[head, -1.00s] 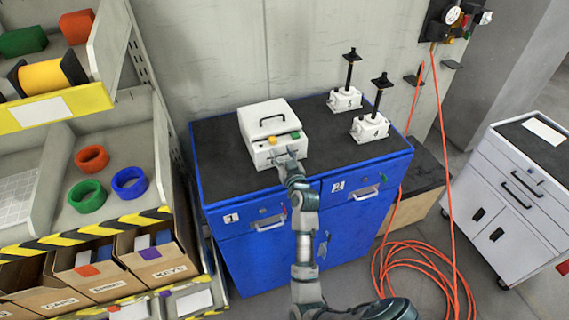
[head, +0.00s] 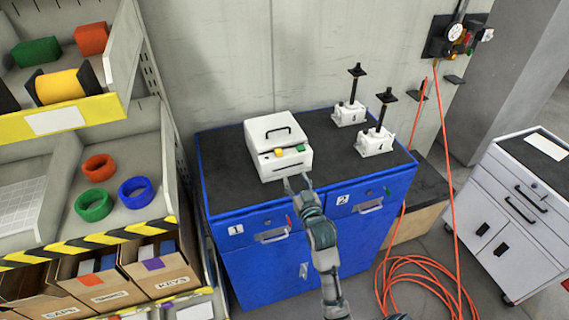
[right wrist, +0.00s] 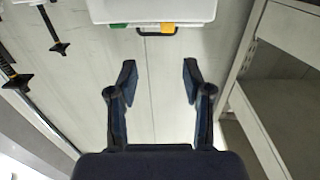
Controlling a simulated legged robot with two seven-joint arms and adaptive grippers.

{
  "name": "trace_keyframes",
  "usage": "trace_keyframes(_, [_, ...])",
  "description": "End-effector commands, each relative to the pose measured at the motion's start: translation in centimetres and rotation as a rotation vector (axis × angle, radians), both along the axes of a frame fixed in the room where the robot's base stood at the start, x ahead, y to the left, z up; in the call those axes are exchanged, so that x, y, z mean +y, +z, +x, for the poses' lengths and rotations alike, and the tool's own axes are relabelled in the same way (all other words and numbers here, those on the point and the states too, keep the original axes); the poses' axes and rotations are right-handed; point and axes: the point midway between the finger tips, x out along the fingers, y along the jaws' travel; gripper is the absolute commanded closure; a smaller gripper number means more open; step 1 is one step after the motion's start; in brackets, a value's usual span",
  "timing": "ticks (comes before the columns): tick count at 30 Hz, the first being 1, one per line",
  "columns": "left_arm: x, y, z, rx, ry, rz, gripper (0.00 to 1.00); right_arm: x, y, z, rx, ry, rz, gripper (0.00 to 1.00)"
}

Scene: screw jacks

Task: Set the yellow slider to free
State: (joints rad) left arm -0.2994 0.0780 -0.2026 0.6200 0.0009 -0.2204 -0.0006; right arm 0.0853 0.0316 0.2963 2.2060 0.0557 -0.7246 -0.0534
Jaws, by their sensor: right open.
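A white box (head: 268,172) with a black top handle stands on the dark top of a blue cabinet. A yellow slider (head: 279,153) and a green one (head: 301,148) sit side by side on its upper front, yellow at left. My right gripper (head: 297,183) is open and empty, just in front of the box, below the sliders and apart from them. In the right wrist view the box shows at the top edge, with the yellow slider (right wrist: 167,27) beyond the open fingers (right wrist: 158,68). Slider markings are too small to read. My left gripper is out of view.
Two white screw jacks (head: 349,113) (head: 375,142) stand right of the box on the cabinet (head: 225,200). A shelf with coloured rings and spools (head: 60,86) is at left. An orange hose (head: 448,150) hangs at right.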

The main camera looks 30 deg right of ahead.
Motion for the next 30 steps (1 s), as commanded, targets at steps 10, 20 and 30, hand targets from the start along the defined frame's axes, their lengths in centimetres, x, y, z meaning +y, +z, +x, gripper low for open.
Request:
trace_keyframes(10, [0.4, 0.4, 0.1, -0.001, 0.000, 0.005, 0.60, 0.2, -0.6, -2.7, -0.003, 0.052, 0.007, 0.50])
trace_keyframes(20, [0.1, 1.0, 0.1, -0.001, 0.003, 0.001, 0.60, -0.5, -0.4, 1.5, -0.008, 0.055, 0.016, 0.50])
trace_keyframes(30, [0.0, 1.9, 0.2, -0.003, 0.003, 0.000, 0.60, -1.9, -0.3, 9.4, -0.008, 0.055, 0.014, 0.50])
